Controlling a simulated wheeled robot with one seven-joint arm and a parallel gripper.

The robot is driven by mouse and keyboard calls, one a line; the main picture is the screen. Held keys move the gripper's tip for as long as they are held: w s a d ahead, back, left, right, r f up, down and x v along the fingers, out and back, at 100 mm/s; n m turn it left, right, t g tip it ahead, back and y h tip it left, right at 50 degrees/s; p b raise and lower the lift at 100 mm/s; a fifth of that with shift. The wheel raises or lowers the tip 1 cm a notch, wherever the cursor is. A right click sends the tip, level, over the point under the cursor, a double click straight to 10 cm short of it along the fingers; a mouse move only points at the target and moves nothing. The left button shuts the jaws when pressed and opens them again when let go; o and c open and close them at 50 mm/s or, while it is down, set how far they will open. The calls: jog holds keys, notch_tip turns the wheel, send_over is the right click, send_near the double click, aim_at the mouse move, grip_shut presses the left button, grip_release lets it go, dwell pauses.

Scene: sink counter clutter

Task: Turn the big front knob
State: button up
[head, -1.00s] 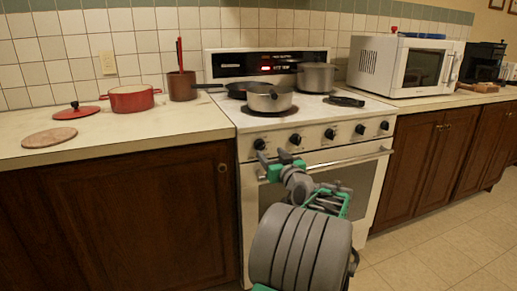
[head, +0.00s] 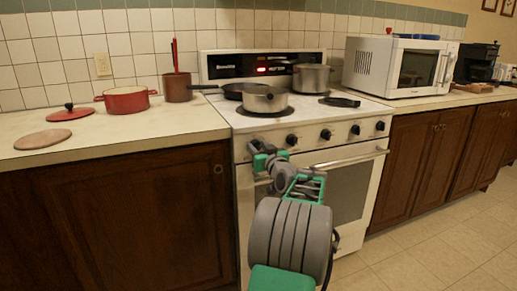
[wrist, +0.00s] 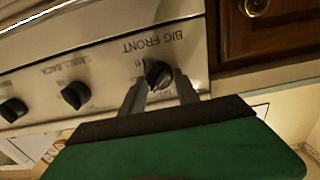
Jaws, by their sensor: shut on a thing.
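The big front knob (wrist: 158,74) is a black knob on the stove's front panel. It shows in the wrist view under an upside-down "BIG FRONT" label. My gripper (wrist: 161,84) has one finger on each side of it and is shut on it. In the head view my gripper (head: 258,152) reaches the left end of the panel and hides most or all of this knob. The small back knob (wrist: 76,94) sits beside it in the wrist view, clear of my fingers.
The oven door handle (head: 345,159) runs below the knobs. A silver saucepan (head: 265,99), a dark pan (head: 232,90) and a larger pot (head: 311,78) stand on the stovetop. A red pot (head: 127,100) is on the left counter, a microwave (head: 392,66) on the right.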

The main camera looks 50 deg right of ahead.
grip_shut()
jog(key=shift+m, duration=0.5)
jog(key=o, duration=0.6)
grip_release()
jog(key=shift+s, duration=0.1)
jog(key=p+v, duration=0.1)
jog(key=v, duration=0.6)
jog(key=shift+s+a, duration=0.25)
jog(key=shift+s, duration=0.05)
